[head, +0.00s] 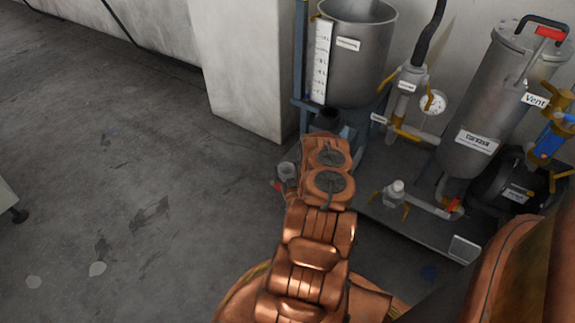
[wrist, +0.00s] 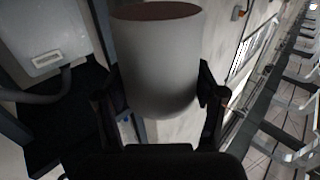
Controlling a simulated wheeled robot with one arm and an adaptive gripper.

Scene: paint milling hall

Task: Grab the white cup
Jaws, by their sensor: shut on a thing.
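A pale grey-white cup (wrist: 158,62) with a reddish-brown inside fills the upper middle of the wrist view, its rim towards the top. My gripper (wrist: 160,85) has one dark finger on each side of the cup and is shut on it. The cup's lower end is close above the dark gripper body. In the head view my copper-coloured arm hides most of the gripper, and I cannot make out the cup for certain there.
A grey tank (head: 362,70) on a blue frame stands beyond my arm. A metal filter vessel (head: 478,110), a pressure gauge (head: 433,102) and yellow-handled valves crowd the right. A pale pillar (head: 240,70) stands behind. The floor (head: 120,190) at left is mostly clear.

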